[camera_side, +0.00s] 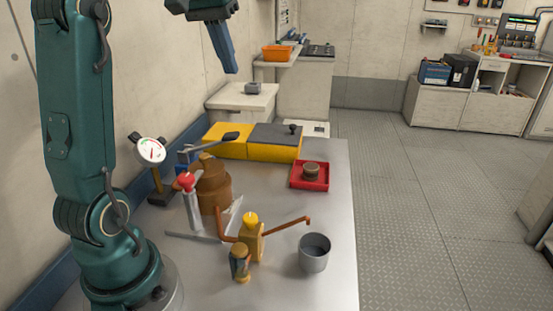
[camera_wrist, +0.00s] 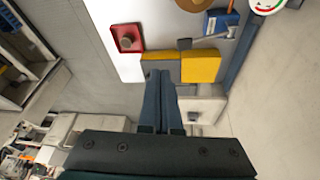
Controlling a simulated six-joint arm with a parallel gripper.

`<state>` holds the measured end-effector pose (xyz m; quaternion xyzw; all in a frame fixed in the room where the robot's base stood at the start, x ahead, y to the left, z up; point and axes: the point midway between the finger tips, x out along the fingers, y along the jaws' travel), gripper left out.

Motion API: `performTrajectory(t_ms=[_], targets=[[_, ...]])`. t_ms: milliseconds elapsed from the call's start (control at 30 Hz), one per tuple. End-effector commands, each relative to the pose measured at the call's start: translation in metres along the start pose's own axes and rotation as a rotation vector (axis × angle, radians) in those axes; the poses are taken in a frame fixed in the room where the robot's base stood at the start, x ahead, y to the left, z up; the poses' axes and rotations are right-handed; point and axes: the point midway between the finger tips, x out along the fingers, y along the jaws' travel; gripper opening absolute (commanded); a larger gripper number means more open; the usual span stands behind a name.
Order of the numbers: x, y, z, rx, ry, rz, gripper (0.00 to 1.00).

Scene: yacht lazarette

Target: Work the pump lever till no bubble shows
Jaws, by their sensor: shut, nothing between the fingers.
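The pump has a brown round body (camera_side: 213,190) on the metal bench, with a lever ending in a dark flat handle (camera_side: 230,136) above it. The handle also shows in the wrist view (camera_wrist: 185,44). A copper pipe (camera_side: 288,226) runs from a brass fitting with a yellow top (camera_side: 252,238) towards a grey cup (camera_side: 314,254). No bubble can be made out; the cup's contents are unclear. My gripper (camera_side: 231,68) is shut and empty, high above the far end of the bench, well clear of the lever. Its blue fingers show together in the wrist view (camera_wrist: 159,76).
A yellow case with a grey top (camera_side: 275,140) lies behind. A red tray (camera_side: 310,184) holds a brown round piece.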

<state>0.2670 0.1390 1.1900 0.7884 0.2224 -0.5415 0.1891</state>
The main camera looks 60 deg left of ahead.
Motion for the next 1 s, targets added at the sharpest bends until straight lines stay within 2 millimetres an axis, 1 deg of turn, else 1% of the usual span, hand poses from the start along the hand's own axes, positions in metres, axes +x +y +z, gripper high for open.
performTrajectory(t_ms=[33,100,200,300,400,767,867,1000], targets=[[0.006,-0.014,-0.008,-0.04,-0.007,-0.012,0.0],[0.013,-0.029,-0.016,-0.082,-0.013,-0.024,0.0],[0.022,-0.047,-0.021,-0.13,-0.026,-0.038,0.0],[0.03,-0.058,-0.02,-0.161,-0.049,-0.045,0.0],[0.03,-0.061,-0.02,-0.171,-0.05,-0.048,0.0],[0.031,-0.061,-0.02,-0.17,-0.049,-0.048,0.0],[0.035,-0.061,-0.02,-0.169,-0.05,-0.047,0.0],[0.048,-0.061,-0.019,-0.169,-0.053,-0.047,0.0]])
